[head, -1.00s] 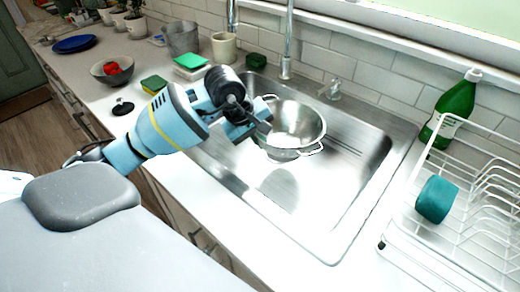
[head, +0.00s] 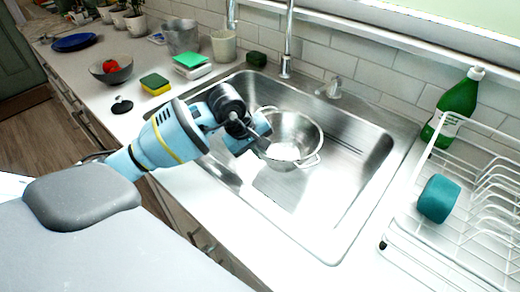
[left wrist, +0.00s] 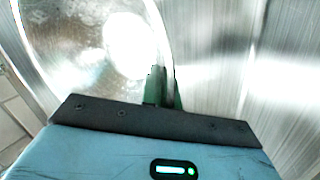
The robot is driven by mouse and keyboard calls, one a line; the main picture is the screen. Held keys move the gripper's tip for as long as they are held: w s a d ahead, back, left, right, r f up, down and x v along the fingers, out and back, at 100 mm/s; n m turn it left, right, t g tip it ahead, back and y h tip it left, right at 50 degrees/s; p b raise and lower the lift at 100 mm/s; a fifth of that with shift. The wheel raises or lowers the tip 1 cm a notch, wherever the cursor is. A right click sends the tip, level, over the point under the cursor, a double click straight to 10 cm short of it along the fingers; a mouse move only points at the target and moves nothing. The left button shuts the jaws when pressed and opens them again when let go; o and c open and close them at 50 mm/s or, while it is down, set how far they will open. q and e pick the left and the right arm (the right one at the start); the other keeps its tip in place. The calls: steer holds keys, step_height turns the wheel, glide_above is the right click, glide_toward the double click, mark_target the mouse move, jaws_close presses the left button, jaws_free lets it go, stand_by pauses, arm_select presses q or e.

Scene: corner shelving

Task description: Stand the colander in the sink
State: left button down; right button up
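The metal colander (head: 297,128) is upright inside the sink (head: 350,205), near its back left part, with one loop handle facing front right. I cannot tell for sure whether its base touches the sink floor. My left gripper (head: 262,137) is at the colander's left rim. In the left wrist view the green fingertips (left wrist: 163,88) sit close together with the colander's rim (left wrist: 168,45) between them, and the bowl's shiny inside fills the upper left. The gripper's tips are partly hidden in the head view. My right gripper is not in view.
The faucet (head: 287,45) rises behind the sink. A white dish rack (head: 470,215) with a teal object (head: 439,198) and a green bottle (head: 457,105) stand to the right. Sponges (head: 155,84), a bowl (head: 112,74) and cups are on the left counter. The sink's front right is clear.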

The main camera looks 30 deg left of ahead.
arm_select(q)
steer(key=shift+f, duration=0.1)
steer(key=c, duration=1.7)
jaws_free()
steer(key=shift+r, duration=0.4)
steer(key=v, duration=1.2)
steer(key=shift+r+p, duration=0.2)
steer(key=shift+p, duration=0.2)
